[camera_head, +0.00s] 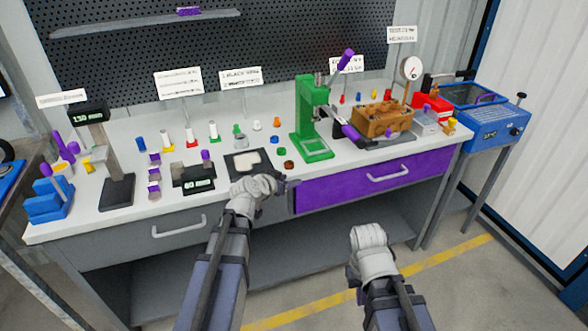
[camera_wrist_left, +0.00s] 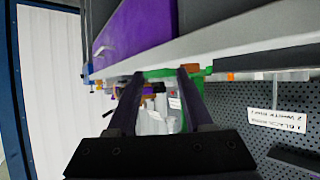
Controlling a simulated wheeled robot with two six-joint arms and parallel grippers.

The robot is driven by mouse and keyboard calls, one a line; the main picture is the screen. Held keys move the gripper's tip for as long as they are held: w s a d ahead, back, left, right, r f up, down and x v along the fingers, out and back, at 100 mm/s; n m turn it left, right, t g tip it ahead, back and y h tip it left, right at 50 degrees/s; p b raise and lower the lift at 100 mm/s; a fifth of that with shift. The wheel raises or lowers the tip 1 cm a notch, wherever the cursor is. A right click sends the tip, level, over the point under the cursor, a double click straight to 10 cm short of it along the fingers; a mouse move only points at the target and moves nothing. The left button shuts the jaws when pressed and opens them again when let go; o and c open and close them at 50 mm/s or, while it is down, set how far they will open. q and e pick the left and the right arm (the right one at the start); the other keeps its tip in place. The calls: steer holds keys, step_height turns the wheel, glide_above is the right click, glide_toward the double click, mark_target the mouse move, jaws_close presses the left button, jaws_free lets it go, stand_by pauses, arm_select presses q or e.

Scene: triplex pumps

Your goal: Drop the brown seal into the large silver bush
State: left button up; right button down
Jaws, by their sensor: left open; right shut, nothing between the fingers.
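The brown seal (camera_head: 289,164) lies on the white bench top near its front edge, left of the green press. I cannot tell with certainty which small part is the large silver bush; a small pale part (camera_head: 240,140) stands behind the dark mat. My left gripper (camera_head: 291,185) is at the bench's front edge, just below the brown seal in the head view. In the left wrist view its fingers (camera_wrist_left: 160,74) are apart, with no part clearly held. My right arm ends low in front of the bench, with its fingers hidden.
The green press (camera_head: 313,130) stands behind and right of the seal. A brown pump block (camera_head: 382,119) sits farther right. A purple drawer (camera_head: 375,178) fronts the bench. A dark mat (camera_head: 234,165) and several small coloured parts lie to the left.

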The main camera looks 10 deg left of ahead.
mark_target(289, 164)
arm_select(q)
steer(key=shift+w+a+r+t+y, duration=0.55)
steer(key=shift+a+r+t, duration=0.45)
steer(key=shift+a, duration=1.05)
steer(key=shift+n, duration=0.4)
steer(key=shift+b+x, duration=1.5)
steer(key=shift+x, duration=2.5)
steer(key=shift+s+f, duration=0.1)
jaws_close()
